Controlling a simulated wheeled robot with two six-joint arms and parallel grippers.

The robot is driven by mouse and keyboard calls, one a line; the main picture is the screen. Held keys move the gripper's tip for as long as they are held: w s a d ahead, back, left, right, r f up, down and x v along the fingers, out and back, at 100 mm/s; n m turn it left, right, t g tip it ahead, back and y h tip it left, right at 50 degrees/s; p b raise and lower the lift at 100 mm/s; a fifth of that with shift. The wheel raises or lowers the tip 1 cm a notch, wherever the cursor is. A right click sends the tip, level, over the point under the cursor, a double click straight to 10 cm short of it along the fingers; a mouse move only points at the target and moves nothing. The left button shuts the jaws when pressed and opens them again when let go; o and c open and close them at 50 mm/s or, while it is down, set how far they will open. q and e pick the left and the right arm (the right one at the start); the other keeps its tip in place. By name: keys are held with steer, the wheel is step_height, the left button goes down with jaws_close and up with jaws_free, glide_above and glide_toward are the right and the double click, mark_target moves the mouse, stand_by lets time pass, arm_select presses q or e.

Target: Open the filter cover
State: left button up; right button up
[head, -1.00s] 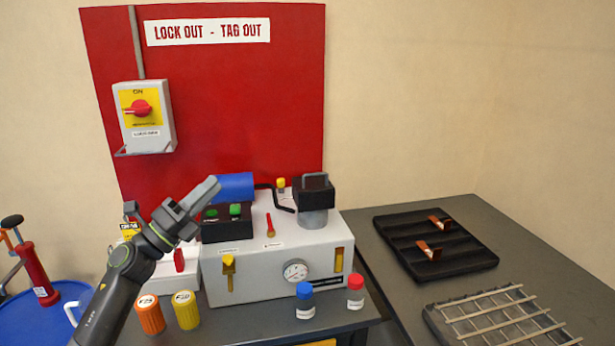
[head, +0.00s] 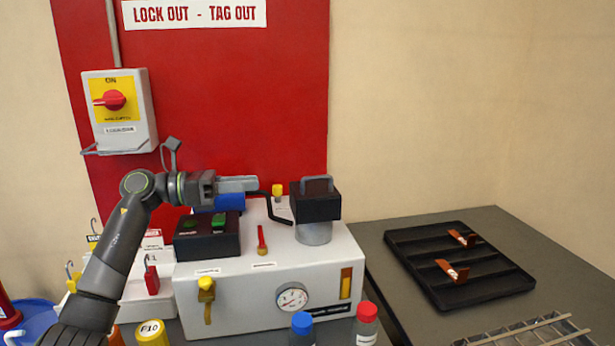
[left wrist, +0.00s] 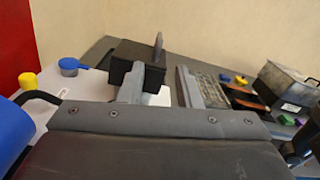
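The filter cover appears to be the black block with a grey handle (head: 316,202), seated on a grey cylinder (head: 313,233) at the machine's top right. It also shows in the left wrist view (left wrist: 126,62), with its handle standing up. My left gripper (head: 257,184) is level above the blue cylinder (head: 230,202), pointing right at the cover, with a gap between them. In the left wrist view my two fingers (left wrist: 160,85) stand apart with nothing gripped; the left finger overlaps the cover in the picture. My right gripper is not seen.
The white machine (head: 265,287) carries a black button box (head: 206,240), a bent black pipe and a yellow cap (head: 277,190). Blue-capped (head: 302,322) and red-capped (head: 367,312) bottles stand in front. A black tray (head: 460,265) lies right. The red switch (head: 114,100) is on the wall.

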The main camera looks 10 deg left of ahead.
mark_target(307, 178)
arm_select(q)
steer(key=p+x, duration=0.2)
steer(key=x, duration=1.1)
steer(key=shift+a, duration=0.1)
jaws_close()
